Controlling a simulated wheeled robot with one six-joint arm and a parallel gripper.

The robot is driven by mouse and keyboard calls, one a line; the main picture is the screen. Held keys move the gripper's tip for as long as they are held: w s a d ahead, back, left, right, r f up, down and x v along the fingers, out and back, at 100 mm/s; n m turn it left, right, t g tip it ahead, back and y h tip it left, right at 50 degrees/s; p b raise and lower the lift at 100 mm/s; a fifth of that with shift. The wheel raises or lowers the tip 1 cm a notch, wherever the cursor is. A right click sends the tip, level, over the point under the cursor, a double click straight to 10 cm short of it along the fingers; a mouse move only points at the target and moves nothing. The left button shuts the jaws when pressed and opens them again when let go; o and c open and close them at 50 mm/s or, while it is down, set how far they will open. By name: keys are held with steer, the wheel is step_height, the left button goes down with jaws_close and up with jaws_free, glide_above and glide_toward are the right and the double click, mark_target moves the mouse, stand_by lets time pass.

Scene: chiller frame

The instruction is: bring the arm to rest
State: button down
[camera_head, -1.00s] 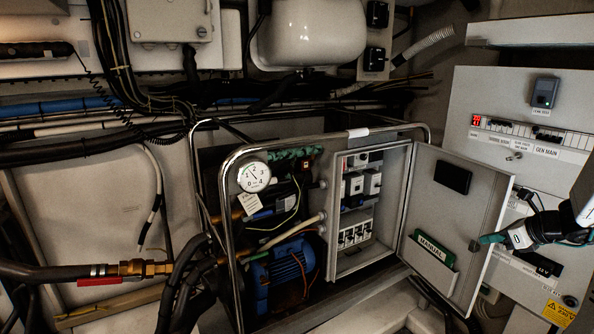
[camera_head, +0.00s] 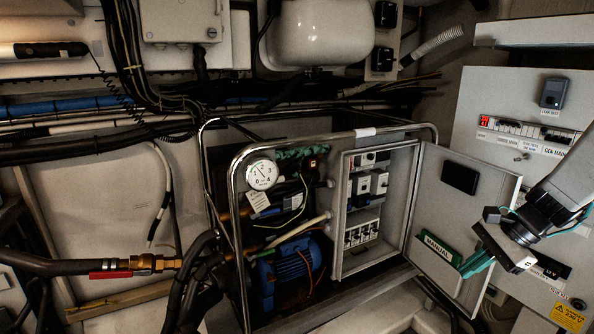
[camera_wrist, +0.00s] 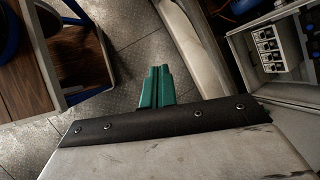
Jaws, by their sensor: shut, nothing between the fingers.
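My gripper (camera_head: 477,264) shows at the right of the head view, in front of the open cabinet door (camera_head: 484,197). Its green fingers are together and hold nothing. In the wrist view the closed green fingertips (camera_wrist: 157,84) point out over the grey patterned floor (camera_wrist: 140,50). My arm comes in from the right edge of the head view. The gripper hides part of the door's lower right side.
The open control box (camera_head: 370,215) and a blue motor (camera_head: 285,272) sit inside a tubular frame (camera_head: 238,165). A green manual (camera_head: 436,246) is in the door pocket. The GEN MAIN panel (camera_head: 480,110) stands behind my arm. A wooden-topped unit (camera_wrist: 75,50) is at upper left in the wrist view.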

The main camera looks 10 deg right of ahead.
steer(key=s+a+r+n+g+h, duration=0.1)
steer(key=s+a+r+n+h, duration=0.2)
steer(key=s+a+n, duration=0.4)
steer(key=s+a+r+n+g+h, duration=0.1)
steer(key=s+a+r+n+h, duration=0.1)
steer(key=s+a+r+n, duration=0.3)
steer(key=s+a+n, duration=0.3)
steer(key=a+n, duration=0.2)
steer(key=a, duration=0.2)
steer(key=shift+a+r+h, duration=0.2)
steer(key=shift+a+h, duration=0.1)
steer(key=shift+h, duration=0.1)
